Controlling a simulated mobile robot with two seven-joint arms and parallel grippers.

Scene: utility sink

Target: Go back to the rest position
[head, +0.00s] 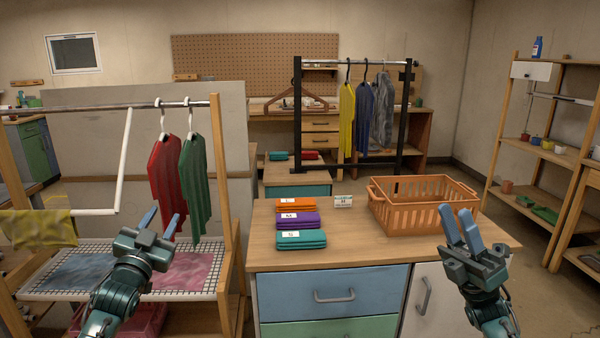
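My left gripper (165,213) is raised in front of the drying rack at the left, below the hanging red shirt (164,180) and green shirt (193,185). Its blue fingers are apart with nothing seen between them. My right gripper (456,215) is raised at the right, in front of the counter's right side and below the orange basket (424,204) in the picture. Its fingers are also apart and empty. Neither gripper appears to hold anything.
The wooden counter (368,248) carries folded orange (295,205), purple (297,220) and teal (301,240) cloths and a small sign (343,201). A black garment rack (297,120) stands behind. Shelves (530,150) stand at the right. The counter's front middle is clear.

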